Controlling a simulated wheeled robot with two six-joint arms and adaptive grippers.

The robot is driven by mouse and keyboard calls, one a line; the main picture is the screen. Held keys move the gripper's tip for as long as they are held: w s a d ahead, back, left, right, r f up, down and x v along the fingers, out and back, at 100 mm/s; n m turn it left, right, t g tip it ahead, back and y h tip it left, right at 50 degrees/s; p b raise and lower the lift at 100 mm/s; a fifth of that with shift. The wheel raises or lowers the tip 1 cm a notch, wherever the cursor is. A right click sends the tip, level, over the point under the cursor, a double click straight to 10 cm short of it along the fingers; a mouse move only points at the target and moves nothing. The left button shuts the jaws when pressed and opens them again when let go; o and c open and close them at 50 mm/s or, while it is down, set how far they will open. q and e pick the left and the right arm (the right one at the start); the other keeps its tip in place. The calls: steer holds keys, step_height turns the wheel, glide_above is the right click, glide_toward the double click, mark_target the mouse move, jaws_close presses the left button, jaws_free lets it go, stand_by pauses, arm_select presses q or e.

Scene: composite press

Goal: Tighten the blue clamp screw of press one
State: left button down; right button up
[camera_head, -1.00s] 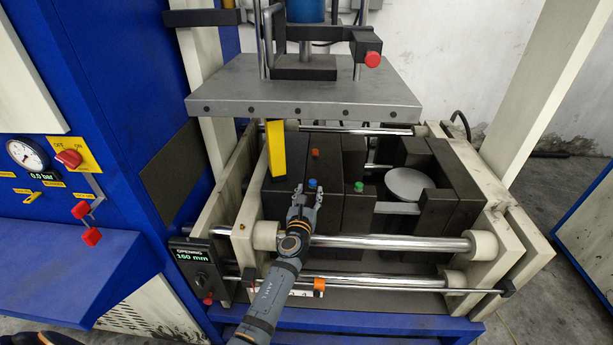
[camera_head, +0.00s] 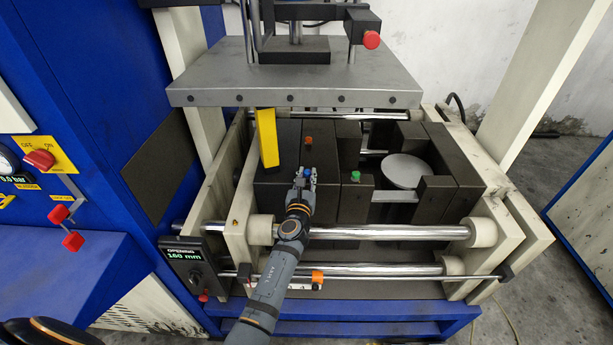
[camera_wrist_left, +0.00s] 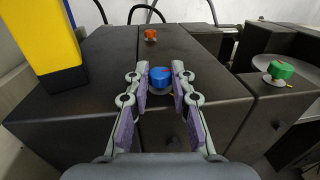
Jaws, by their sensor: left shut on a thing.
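The blue clamp screw (camera_head: 307,171) sits on top of the dark block of the press, near its front edge. In the left wrist view the blue screw (camera_wrist_left: 160,76) stands between the fingertips. My left gripper (camera_head: 306,178) is shut on it, with a finger on each side; it also shows in the left wrist view (camera_wrist_left: 160,82). An orange screw (camera_head: 309,141) is farther back on the same block, and a green screw (camera_head: 355,176) is on the block to the right. My right gripper is not in view.
A yellow block (camera_head: 267,138) stands left of the blue screw. A grey plate (camera_head: 295,85) hangs above the rear of the blocks. Chrome rods (camera_head: 390,232) cross in front, below my left arm. A round grey disc (camera_head: 403,171) lies to the right.

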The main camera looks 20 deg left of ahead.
arm_select(q)
steer(key=shift+a+r+m+h+p, duration=0.1)
steer(key=shift+m+h+p, duration=0.35)
steer(key=shift+h+p, duration=0.15)
steer(key=shift+a+r+m+h+p, duration=0.1)
steer(key=shift+m+h+p, duration=0.35)
steer(key=shift+h+p, duration=0.15)
steer(key=m+h, duration=0.1)
steer(key=h, duration=0.1)
steer(key=shift+a+f+h, duration=0.1)
steer(key=shift+h, duration=0.2)
steer(key=shift+a+m+h, duration=0.1)
steer(key=shift+m+h, duration=0.5)
steer(key=h, duration=0.1)
steer(key=m+h+b, duration=0.1)
steer(key=m+g+h, duration=0.1)
steer(key=shift+w+a+f, duration=0.1)
steer(key=shift+f, duration=0.15)
steer(key=shift+a+m+g+h+b, duration=0.1)
steer(key=shift+m+g+h+b, duration=0.4)
steer(key=shift+h+b, duration=0.45)
steer(key=shift+r+m+g+h+b, duration=0.15)
steer(key=shift+m+g+h+b, duration=0.25)
steer(key=shift+m+h+b, duration=0.35)
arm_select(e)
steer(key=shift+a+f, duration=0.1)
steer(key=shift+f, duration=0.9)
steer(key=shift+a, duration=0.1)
